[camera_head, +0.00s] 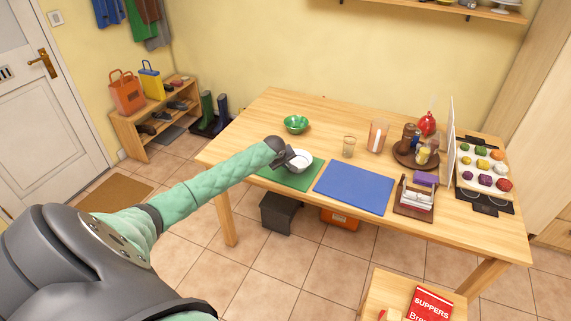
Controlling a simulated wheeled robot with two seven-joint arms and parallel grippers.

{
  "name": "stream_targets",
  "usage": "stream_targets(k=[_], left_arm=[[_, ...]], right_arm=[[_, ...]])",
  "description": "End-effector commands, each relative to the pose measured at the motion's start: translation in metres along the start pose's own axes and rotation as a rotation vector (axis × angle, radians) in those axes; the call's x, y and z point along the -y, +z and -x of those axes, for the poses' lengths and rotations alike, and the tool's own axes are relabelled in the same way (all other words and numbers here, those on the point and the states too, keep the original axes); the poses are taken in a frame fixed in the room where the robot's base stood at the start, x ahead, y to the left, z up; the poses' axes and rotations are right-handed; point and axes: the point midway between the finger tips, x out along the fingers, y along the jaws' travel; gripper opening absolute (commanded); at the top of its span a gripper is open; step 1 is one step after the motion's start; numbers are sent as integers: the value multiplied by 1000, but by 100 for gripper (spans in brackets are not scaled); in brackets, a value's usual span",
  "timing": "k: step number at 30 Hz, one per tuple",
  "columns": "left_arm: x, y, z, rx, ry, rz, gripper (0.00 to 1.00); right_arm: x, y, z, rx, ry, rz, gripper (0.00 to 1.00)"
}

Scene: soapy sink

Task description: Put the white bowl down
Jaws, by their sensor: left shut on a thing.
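The white bowl (300,161) is at the left part of the wooden table, over the green mat (303,179). My left gripper (286,155) is shut on the bowl's left rim. The bowl looks upright. I cannot tell from this view whether its base touches the mat or hangs a little above it. The fingertips are small and partly hidden by the wrist. My right gripper is not in view.
A green bowl (295,124) stands behind the white bowl. A glass (349,146) and a taller tumbler (378,135) stand to the right. A blue mat (354,187) lies bare beside the green one. A napkin holder (416,197) is farther right.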

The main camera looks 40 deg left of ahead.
Motion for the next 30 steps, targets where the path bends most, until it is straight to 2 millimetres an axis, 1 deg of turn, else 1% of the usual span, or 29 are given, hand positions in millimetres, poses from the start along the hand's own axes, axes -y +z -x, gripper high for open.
stream_targets(k=[1, 3, 5, 14, 17, 20, 22, 30], left_arm=[[0, 0, 0, 0, 1, 0, 0], [0, 0, -1, 0, 0, 0, 17], [0, 0, -1, 0, 0, 0, 29], [0, 0, 0, 0, 0, 0, 29], [0, 0, 4, 0, 1, 0, 29], [0, 0, 15, 0, 3, 0, 29], [1, 1, 26, 0, 2, -1, 29], [0, 0, 78, -1, 2, -1, 29]], right_arm=[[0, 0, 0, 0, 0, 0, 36], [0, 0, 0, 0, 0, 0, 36], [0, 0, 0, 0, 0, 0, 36], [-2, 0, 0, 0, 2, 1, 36], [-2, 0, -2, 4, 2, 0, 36], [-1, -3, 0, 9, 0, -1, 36], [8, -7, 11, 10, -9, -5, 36], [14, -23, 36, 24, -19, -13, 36]])
